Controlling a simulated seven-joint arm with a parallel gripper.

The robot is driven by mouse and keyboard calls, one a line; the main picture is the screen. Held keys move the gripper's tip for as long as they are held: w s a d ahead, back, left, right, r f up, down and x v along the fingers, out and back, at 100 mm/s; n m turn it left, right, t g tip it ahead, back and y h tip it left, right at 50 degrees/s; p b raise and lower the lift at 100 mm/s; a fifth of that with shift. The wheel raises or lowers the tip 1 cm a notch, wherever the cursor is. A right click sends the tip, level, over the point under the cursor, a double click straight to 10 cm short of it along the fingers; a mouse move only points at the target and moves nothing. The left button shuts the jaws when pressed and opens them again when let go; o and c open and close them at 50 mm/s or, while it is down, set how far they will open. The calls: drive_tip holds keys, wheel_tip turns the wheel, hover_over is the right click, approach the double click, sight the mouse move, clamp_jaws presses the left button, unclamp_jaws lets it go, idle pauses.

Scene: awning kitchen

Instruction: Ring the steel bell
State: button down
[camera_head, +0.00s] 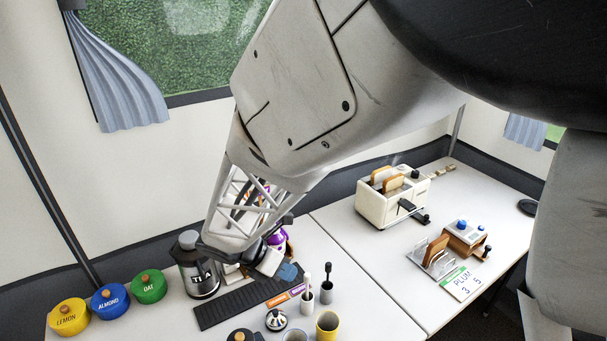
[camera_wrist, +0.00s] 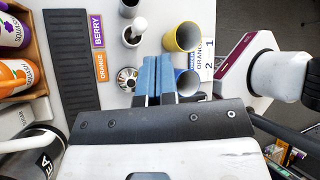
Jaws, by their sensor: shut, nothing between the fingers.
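The steel bell (camera_head: 276,320) is a small shiny dome with a dark top, standing on the white counter near the bottom of the head view. It also shows in the wrist view (camera_wrist: 127,80), just left of my fingertips. My gripper (camera_head: 288,272) reaches down over the counter, behind the bell in the head view. In the wrist view its two blue fingers (camera_wrist: 155,62) are shut together with nothing between them. The fingers and bell appear apart; the height between them is hard to tell.
A yellow cup (camera_head: 327,326), a blue-lined cup (camera_wrist: 186,82) and holders with a white-tipped stick (camera_head: 307,296) and a dark-tipped stick (camera_head: 327,287) stand close by. A dark ribbed mat (camera_head: 225,308), coloured canisters (camera_head: 109,300) and a toaster (camera_head: 380,208) are farther off.

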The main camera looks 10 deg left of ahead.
drive_tip(key=shift+s+a+f+n+t, duration=0.25)
drive_tip(key=shift+a+f+n, duration=0.4)
drive_tip(key=shift+a, duration=0.3)
drive_tip(key=shift+s+a+f+n+t, duration=0.25)
drive_tip(key=shift+a+f+n, duration=0.4)
drive_tip(key=shift+a, duration=0.25)
drive_tip(key=shift+f, duration=4.3)
drive_tip(key=shift+f, duration=0.8)
drive_tip(key=shift+r, duration=0.8)
drive_tip(key=shift+r, duration=0.1)
drive_tip(key=shift+r, duration=2.6)
